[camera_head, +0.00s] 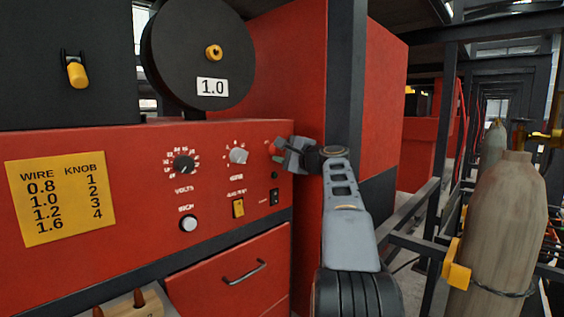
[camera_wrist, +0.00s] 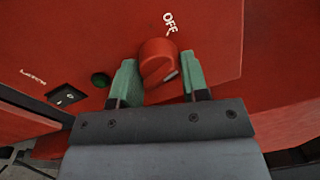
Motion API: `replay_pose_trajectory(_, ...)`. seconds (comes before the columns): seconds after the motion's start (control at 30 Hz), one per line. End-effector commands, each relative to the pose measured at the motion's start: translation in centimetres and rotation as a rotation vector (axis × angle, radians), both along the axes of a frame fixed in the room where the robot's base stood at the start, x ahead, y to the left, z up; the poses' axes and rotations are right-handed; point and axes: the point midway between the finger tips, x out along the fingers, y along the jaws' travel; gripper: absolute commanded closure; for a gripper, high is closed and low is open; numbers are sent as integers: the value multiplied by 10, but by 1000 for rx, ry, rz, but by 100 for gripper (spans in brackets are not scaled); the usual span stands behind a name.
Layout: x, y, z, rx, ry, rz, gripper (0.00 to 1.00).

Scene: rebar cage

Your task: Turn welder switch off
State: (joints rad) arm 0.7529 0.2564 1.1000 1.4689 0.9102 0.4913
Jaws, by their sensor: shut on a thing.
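The welder switch is a round red knob (camera_wrist: 156,52) on the welder's red front panel (camera_wrist: 215,30). A white "OFF" label (camera_wrist: 170,22) is printed above it, a little to the right. A pale mark shows on the knob's lower right edge. My gripper (camera_wrist: 160,76) has its green fingertips on either side of the knob and is shut on it. In the head view my gripper (camera_head: 283,149) reaches the panel's upper right corner from the right and hides most of the knob.
A black rocker switch (camera_wrist: 66,96) and a green lamp (camera_wrist: 100,80) lie left of the knob in the wrist view. The panel also has a volts dial (camera_head: 184,163), a grey knob (camera_head: 238,155) and a yellow switch (camera_head: 238,208). A dark post (camera_head: 345,75) stands close behind my arm. Gas cylinders (camera_head: 498,220) stand at right.

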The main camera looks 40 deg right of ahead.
Motion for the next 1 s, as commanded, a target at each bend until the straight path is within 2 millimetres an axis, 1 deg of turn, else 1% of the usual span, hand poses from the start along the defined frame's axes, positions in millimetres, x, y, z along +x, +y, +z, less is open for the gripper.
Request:
replay_pose_trajectory(0.03, 1, -1, -6, -39, -5, 0, 82)
replay_pose_trajectory(0.3, 1, -1, -4, -250, -42, 1, 82)
replay_pose_trajectory(0.5, 1, -1, -3, -361, -61, 1, 82)
replay_pose_trajectory(0.73, 1, -1, -2, -434, -75, 3, 82)
replay_pose_trajectory(1.0, 1, -1, -2, -463, -78, 3, 82)
